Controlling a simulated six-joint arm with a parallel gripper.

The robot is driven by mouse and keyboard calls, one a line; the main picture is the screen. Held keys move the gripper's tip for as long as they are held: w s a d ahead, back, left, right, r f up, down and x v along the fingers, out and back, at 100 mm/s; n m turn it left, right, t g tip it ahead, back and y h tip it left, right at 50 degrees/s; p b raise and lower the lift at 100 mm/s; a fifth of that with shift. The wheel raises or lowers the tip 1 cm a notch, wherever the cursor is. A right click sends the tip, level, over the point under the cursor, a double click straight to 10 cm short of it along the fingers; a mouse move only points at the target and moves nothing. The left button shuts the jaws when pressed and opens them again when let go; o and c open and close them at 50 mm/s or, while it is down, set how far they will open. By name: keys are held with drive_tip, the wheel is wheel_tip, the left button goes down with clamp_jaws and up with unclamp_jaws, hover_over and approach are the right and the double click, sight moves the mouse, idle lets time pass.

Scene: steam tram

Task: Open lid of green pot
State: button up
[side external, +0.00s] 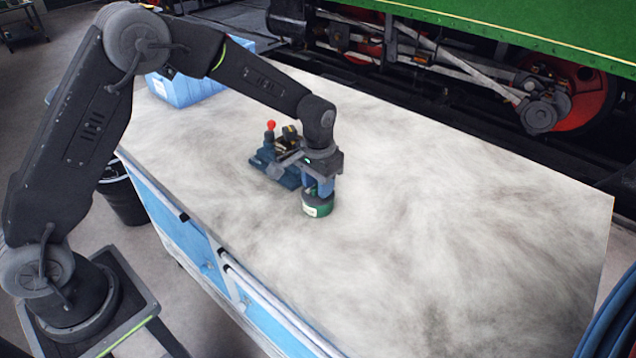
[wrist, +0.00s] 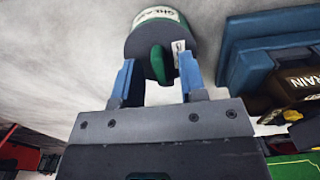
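The green pot (side external: 317,207) stands on the worktop with a white label on its side. In the wrist view the pot (wrist: 165,25) is at the top, its dark lid facing me. A green handle (wrist: 158,62) stands up across the lid. My gripper (wrist: 157,75) has its two blue fingers apart, one on each side of the handle, with a visible gap on both sides. In the side view my gripper (side external: 319,190) points down right over the pot and hides most of the lid.
A dark blue device (side external: 275,165) with a red-knobbed lever stands close behind the pot; its base also shows in the wrist view (wrist: 262,55). A blue crate (side external: 185,90) sits at the back left. The worktop (side external: 470,220) is clear to the right.

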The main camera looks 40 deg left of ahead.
drive_tip(key=shift+f, duration=0.15)
drive_tip(key=shift+c, duration=0.3)
clamp_jaws()
